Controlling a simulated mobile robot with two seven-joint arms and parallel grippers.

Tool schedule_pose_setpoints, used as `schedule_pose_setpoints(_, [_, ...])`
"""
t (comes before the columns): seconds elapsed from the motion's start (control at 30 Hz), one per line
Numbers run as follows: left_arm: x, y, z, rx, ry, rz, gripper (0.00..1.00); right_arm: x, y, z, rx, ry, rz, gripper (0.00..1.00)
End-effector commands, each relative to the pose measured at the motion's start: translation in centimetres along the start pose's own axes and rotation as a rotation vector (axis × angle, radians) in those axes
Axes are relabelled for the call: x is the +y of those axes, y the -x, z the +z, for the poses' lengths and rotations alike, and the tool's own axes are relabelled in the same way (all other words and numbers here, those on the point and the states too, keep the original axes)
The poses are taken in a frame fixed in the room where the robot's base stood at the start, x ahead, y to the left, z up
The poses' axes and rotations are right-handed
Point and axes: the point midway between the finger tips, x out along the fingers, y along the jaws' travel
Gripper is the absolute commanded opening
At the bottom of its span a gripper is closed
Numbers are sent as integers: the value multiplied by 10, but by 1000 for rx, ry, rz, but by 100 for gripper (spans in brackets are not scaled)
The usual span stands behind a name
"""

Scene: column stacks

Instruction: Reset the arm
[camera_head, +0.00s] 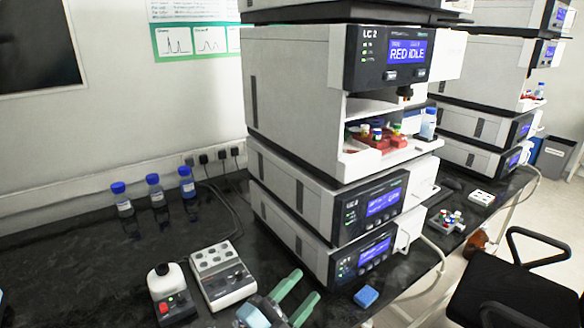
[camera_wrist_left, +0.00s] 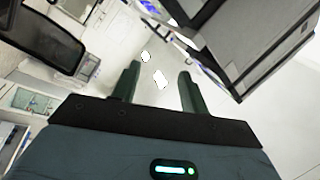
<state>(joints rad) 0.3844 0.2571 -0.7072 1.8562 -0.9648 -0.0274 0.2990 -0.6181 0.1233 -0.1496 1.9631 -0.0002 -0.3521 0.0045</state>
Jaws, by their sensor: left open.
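My left gripper (camera_head: 306,284) shows at the bottom of the head view, with its two green fingers spread apart and pointing up and to the right. It is in front of the stack of white instruments marked LC 2 and near a small blue block (camera_head: 366,296) to its right. In the left wrist view, the open fingers (camera_wrist_left: 160,70) have nothing between them that they touch. They point out over the room, with a grey box-like unit (camera_wrist_left: 258,45) at the upper right. My right gripper is in neither view.
The LC 2 stack (camera_head: 300,95) stands on the dark bench (camera_head: 80,285), with coloured vials in its open bay. A control box with knobs (camera_head: 222,273) and a small device with a red button (camera_head: 171,294) are left of my gripper. Blue-capped bottles (camera_head: 154,190) stand by the wall.

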Motion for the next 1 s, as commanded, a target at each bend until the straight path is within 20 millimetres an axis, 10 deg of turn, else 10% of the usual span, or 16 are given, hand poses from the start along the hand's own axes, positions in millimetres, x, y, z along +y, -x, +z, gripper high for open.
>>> schedule_pose_setpoints(0.2, [-4, 83, 73, -499, 321, -133, 44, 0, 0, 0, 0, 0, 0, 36])
schedule_pose_setpoints(0.43, [38, 214, 117, -1035, 624, -102, 44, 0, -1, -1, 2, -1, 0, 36])
schedule_pose_setpoints(0.7, [88, 343, 95, -1478, 876, 68, 44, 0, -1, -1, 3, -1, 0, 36])
schedule_pose_setpoints(1.0, [109, 414, 53, -1707, 1010, 230, 44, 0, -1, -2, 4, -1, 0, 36])
